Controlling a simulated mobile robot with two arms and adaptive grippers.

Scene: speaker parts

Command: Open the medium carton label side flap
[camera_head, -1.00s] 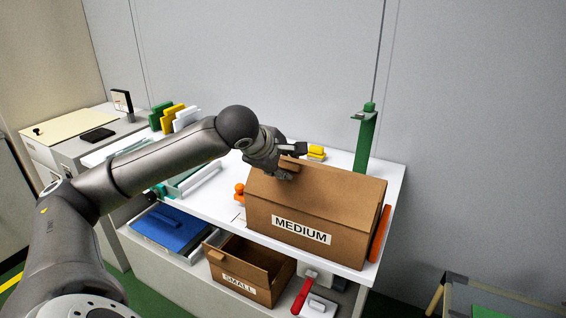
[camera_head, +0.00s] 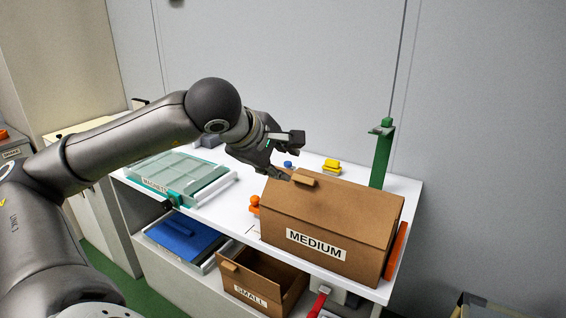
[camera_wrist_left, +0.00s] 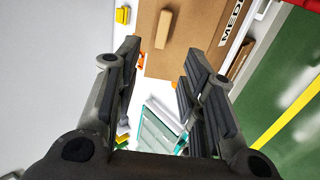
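The medium carton (camera_head: 325,224) stands on the white table with its MEDIUM label (camera_head: 316,244) facing the front. Its top is closed, and a small brown tab (camera_head: 304,178) sits on the top near the back left. My left gripper (camera_head: 290,156) is open and empty, just above and behind the carton's left end, close to the tab. In the left wrist view the fingers (camera_wrist_left: 158,75) are spread wide, with the carton's top (camera_wrist_left: 190,25) and the tab (camera_wrist_left: 163,30) beyond them. My right gripper is not in view.
A small carton (camera_head: 262,280) and a blue bin (camera_head: 183,240) are on the shelf below. A teal-framed clear box (camera_head: 178,178) stands left on the table. A green post (camera_head: 382,155), a yellow block (camera_head: 331,166) and an orange part (camera_head: 397,250) are close to the carton.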

